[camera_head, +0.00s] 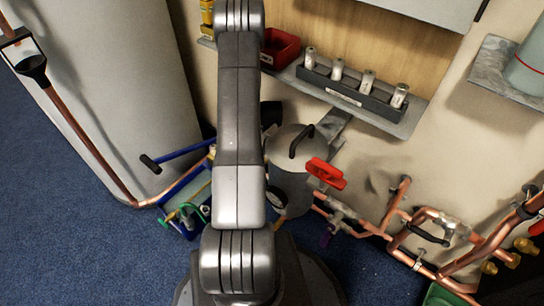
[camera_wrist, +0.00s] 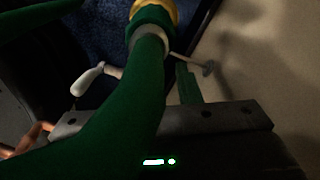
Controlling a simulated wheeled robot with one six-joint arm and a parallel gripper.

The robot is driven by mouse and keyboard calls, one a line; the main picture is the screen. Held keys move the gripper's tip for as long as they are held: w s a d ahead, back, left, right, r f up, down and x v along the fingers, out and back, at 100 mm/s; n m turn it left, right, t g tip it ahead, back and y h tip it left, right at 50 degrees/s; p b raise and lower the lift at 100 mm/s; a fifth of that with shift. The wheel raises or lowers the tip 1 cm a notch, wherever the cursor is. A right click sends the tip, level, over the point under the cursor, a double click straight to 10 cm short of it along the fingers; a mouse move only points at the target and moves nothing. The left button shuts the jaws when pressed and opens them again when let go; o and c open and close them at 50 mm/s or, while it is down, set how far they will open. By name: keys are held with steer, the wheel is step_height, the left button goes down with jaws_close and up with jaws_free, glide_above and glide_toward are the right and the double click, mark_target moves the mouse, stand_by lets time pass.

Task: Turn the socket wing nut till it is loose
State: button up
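In the wrist view, a large dark green curved body (camera_wrist: 140,100) with a yellow band at its top fills the middle, very close to the camera. A pale rounded lever (camera_wrist: 88,78) sticks out to its left and a thin rod with a knobbed end (camera_wrist: 208,69) to its right. I cannot tell whether these are the socket wing nut. My gripper (camera_wrist: 225,116) shows as a dark body with a grey plate, partly covered by the green body. Its fingertips cannot be made out. In the head view the gripper is not visible, only my arm.
In the head view, copper pipes with a red-handled valve (camera_head: 326,173) run along the lower right. A grey canister (camera_head: 290,165) and a blue tray of tools (camera_head: 183,222) stand beside my arm. A shelf holds a dark rack (camera_head: 345,95) and a red bin (camera_head: 280,48).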

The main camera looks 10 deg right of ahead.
step_height(320, 180, up, 5)
steer(key=shift+r+p, duration=0.1)
steer(key=shift+p, duration=0.5)
steer(key=shift+f, duration=0.2)
step_height(320, 180, down, 8)
steer(key=b, duration=0.2)
steer(key=shift+s+r+b, duration=0.1)
steer(key=shift+b, duration=0.3)
steer(key=shift+a+r+p, duration=0.1)
steer(key=shift+r+p, duration=0.15)
steer(key=shift+p, duration=0.05)
steer(key=shift+s+a+m, duration=0.1)
steer(key=shift+s+m, duration=0.15)
steer(key=shift+m, duration=0.45)
steer(key=shift+w, duration=0.1)
